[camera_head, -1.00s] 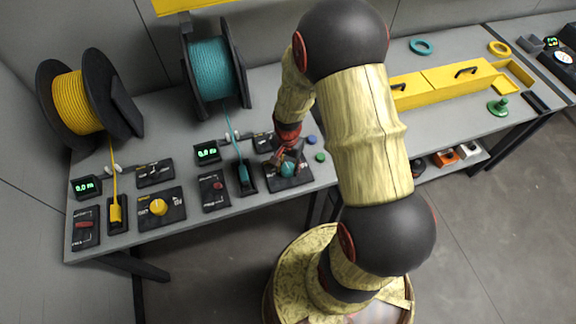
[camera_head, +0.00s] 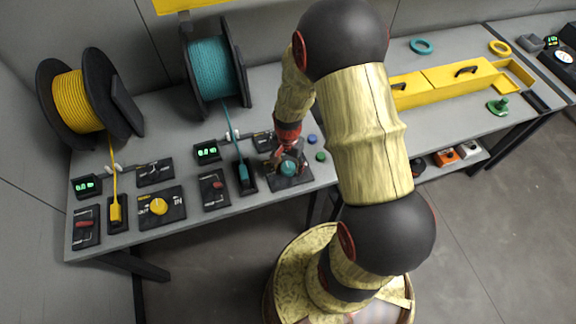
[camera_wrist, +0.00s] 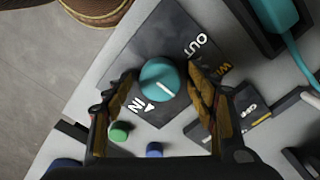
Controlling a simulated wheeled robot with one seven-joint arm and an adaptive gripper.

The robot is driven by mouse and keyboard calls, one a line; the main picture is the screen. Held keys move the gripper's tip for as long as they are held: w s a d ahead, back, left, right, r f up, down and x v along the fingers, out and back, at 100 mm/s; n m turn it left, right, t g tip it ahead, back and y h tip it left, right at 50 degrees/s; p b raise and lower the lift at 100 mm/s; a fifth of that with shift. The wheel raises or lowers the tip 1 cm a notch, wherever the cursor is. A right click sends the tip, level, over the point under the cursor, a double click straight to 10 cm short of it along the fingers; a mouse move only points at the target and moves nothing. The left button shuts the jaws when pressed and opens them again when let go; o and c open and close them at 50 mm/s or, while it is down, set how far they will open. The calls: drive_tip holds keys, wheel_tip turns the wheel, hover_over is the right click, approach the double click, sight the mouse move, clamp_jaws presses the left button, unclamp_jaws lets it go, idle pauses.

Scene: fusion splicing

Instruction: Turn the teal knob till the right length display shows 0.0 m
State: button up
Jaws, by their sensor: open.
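The teal knob (camera_head: 289,168) sits on a dark panel (camera_wrist: 183,38) at the bench's front edge. In the wrist view the knob (camera_wrist: 158,78) has a white mark line, with IN and OUT printed on the panel around it. My gripper (camera_head: 281,157) is open at the knob. In the wrist view its two fingers (camera_wrist: 160,84) stand apart on either side of the knob, with gaps; their height over it is unclear. The right length display (camera_head: 207,152) glows green; its tiny digits look like 0.0.
The teal spool (camera_head: 211,70) feeds a cable to a teal holder (camera_head: 243,173). The yellow spool (camera_head: 77,101), yellow knob (camera_head: 158,206) and left display (camera_head: 86,186) are at left. Green (camera_wrist: 119,131) and blue (camera_wrist: 154,149) buttons lie near my fingers.

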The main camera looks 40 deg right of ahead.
drive_tip(key=shift+r, duration=0.1)
wheel_tip(320, 180, up, 12)
idle(0.5)
idle(0.4)
wheel_tip(320, 180, up, 25)
drive_tip(key=n+t, duration=0.6)
drive_tip(key=n, duration=0.6)
hover_over(288, 168)
drive_tip(key=s+a, duration=1.2)
drive_tip(key=shift+d, duration=0.1)
